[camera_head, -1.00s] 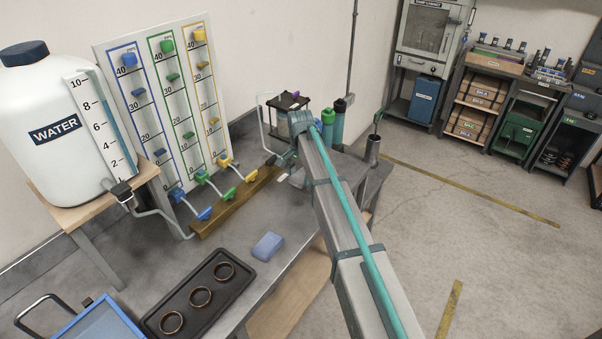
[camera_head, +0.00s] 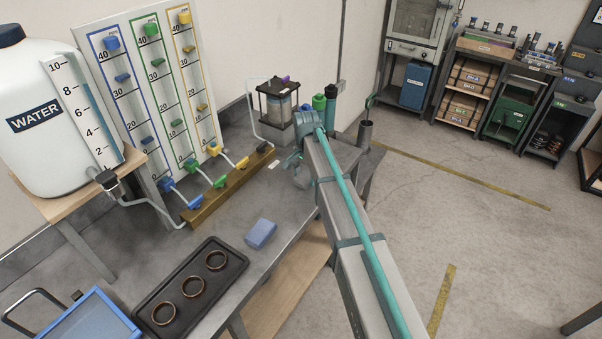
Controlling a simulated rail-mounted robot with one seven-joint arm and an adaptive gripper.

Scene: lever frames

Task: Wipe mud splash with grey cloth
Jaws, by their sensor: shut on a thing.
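My arm reaches over the right end of the metal bench (camera_head: 232,262). My gripper (camera_head: 300,176) hangs low beside the end of my arm, close above the bench top, and is mostly hidden by my arm. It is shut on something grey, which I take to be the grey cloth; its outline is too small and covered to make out. I cannot make out the mud splash in this view.
A wooden strip with coloured levers (camera_head: 220,183) runs along a gauge board (camera_head: 150,90). A lantern-like container (camera_head: 278,102) and bottles (camera_head: 331,100) stand behind my arm. Floor at right is clear.

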